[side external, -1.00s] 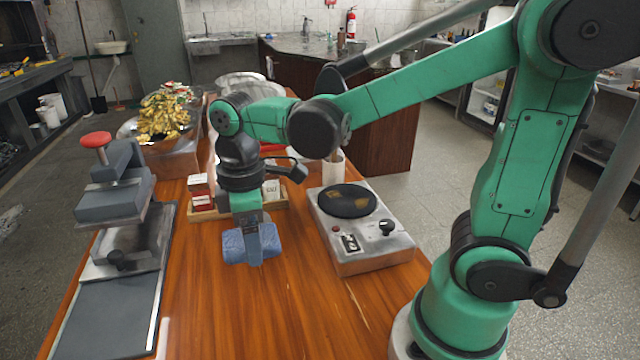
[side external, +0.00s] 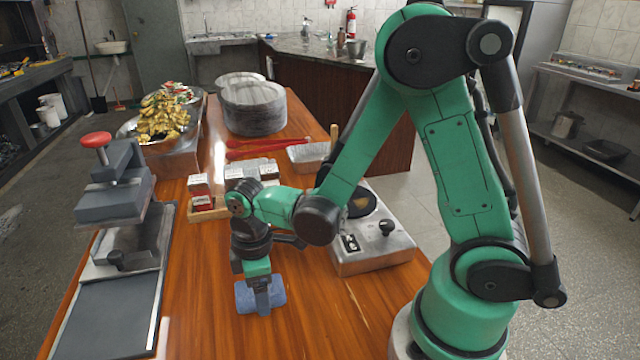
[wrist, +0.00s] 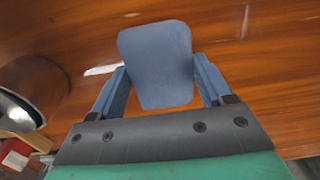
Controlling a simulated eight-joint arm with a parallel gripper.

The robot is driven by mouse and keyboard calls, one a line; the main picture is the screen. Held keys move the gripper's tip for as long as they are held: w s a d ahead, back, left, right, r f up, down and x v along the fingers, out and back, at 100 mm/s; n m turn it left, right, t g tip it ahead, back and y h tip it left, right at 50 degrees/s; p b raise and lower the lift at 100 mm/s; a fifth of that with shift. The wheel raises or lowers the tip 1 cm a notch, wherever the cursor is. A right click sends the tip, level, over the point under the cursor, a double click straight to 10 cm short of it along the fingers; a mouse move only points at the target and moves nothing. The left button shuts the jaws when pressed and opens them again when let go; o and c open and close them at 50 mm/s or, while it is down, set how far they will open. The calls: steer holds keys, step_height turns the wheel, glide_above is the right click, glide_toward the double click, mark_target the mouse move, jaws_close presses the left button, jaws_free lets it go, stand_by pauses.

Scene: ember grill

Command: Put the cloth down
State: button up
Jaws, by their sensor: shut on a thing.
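The blue folded cloth (side external: 247,299) is between the fingers of my gripper (side external: 263,300), over the front middle of the wooden table. In the wrist view the cloth (wrist: 157,62) stands out beyond the two blue-grey fingers of my gripper (wrist: 160,85), which are shut on it. In the side view the cloth is low over the table. I cannot tell whether its lower edge touches the wood.
A grey press with a red knob (side external: 96,140) stands on the left. A hot plate (side external: 375,258) stands to the right, partly behind my arm. A tray of small boxes (side external: 203,210) is behind the gripper. The table in front (side external: 220,338) is bare.

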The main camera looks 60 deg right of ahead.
mark_target(279, 280)
steer(key=shift+f, duration=0.1)
steer(key=o, duration=1.3)
steer(key=s+d+r+m+t, duration=0.1)
steer(key=d+r+m+t, duration=0.2)
steer(key=r+m+t, duration=0.4)
step_height(279, 280, up, 6)
steer(key=shift+s+d+r+m, duration=0.2)
steer(key=shift+s+m, duration=0.1)
steer(key=shift+m, duration=0.7)
